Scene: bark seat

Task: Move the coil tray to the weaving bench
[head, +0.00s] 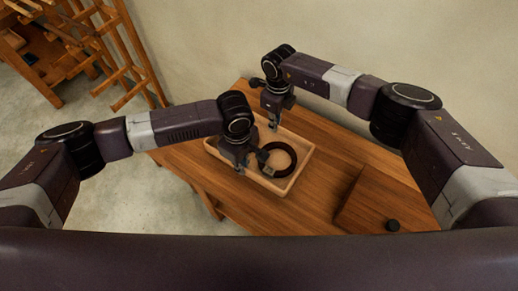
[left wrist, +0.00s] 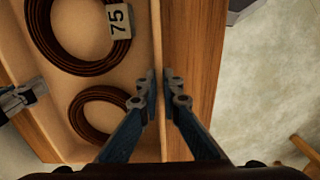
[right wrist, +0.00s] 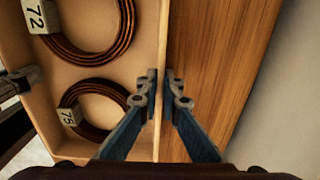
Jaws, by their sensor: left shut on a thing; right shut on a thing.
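The coil tray (head: 288,188), a shallow pale wooden tray, is on or just above a wooden table; I cannot tell which. A dark coil (head: 291,163) shows inside it. The left wrist view shows two brown coils, one tagged 75 (left wrist: 119,20). The right wrist view shows coils tagged 72 (right wrist: 36,14) and 75 (right wrist: 69,117). My left gripper (head: 241,171) is shut on the tray's near wall; its fingers straddle the wall in its wrist view (left wrist: 160,88). My right gripper (head: 273,127) is shut on the opposite wall, also seen in its wrist view (right wrist: 163,88). My arms hide part of the tray.
The wooden table (head: 325,140) stands by a plain wall (head: 400,45). A brown wooden block or box (head: 375,195) lies on its right side, with a small dark round object (head: 393,225) nearby. A wooden frame (head: 120,50) stands at the upper left. The floor (head: 160,195) left of the table is clear.

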